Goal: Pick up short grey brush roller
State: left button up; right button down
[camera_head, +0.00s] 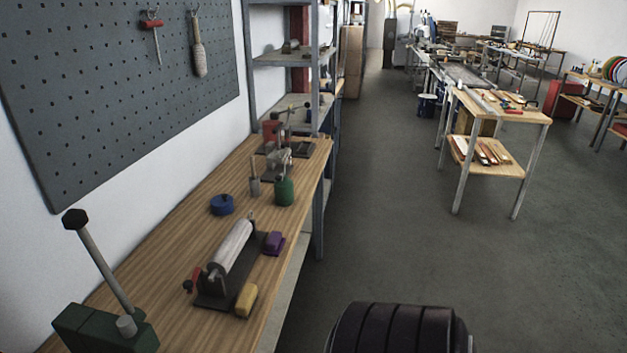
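No object here is clearly marked out as the short grey brush roller. A pale grey cylinder (232,245) lies lengthwise in a dark stand (245,276) on the wooden workbench. I cannot tell whether it is a brush roller. A grey-beige brush-like tool (199,58) hangs upright on the dark pegboard (100,90). Neither gripper shows in the head view, so I cannot see where they are relative to these things.
The wooden workbench (185,205) runs along the left wall. On it are a yellow block (246,300), a purple block (274,243), a blue round item (222,204), a green bottle (284,191) and a green lever device (100,330). Open grey floor lies to the right.

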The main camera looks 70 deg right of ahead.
aim_at(225, 255)
jog(key=z, duration=1.6)
